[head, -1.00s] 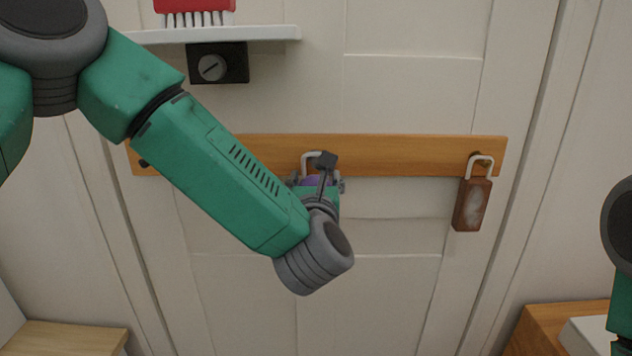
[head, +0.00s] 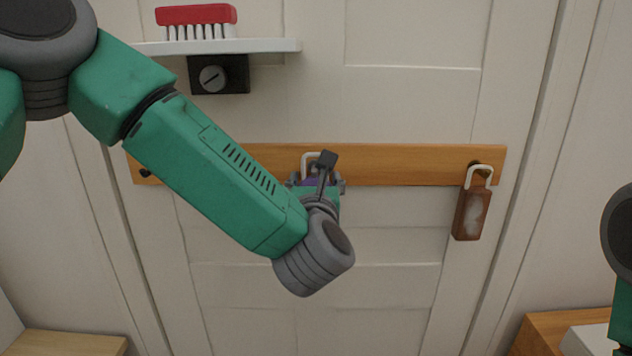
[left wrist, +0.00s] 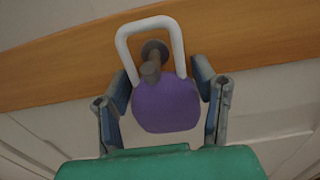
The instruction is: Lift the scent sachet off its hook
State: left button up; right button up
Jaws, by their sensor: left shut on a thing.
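The scent sachet is a purple rounded body (left wrist: 165,108) with a stiff white loop (left wrist: 149,24). Its purple part shows only a little in the head view (head: 309,183), behind my wrist. My left gripper (left wrist: 161,80) is shut on the purple body, one finger on each side. The gripper shows small in the head view (head: 317,186), in front of the rail. The dark hook (left wrist: 151,66) is within the loop's outline in the left wrist view. The loop's top is above the hook, with a gap between them. My right gripper is outside the views.
A wooden rail (head: 410,165) crosses the white door. A brown tag with a pale loop (head: 471,214) hangs at its right. Above left, a shelf (head: 270,46) carries a red brush (head: 196,15), with a black box (head: 219,75) below.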

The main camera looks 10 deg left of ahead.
pick_arm(q)
jog(key=shift+s+d+b, duration=0.25)
jog(key=shift+s+b, duration=0.2)
jog(key=shift+s, duration=0.75)
jog(key=shift+s+d+b, duration=0.25)
jog(key=shift+s+b, duration=0.25)
jog(key=shift+s, duration=0.75)
jog(key=shift+s+d+b, duration=0.25)
jog(key=shift+s+b, duration=0.2)
jog(key=shift+s, duration=0.75)
jog(key=b, duration=0.3)
send_near(315, 184)
jog(key=shift+s+d, duration=0.25)
jog(key=shift+s, duration=0.7)
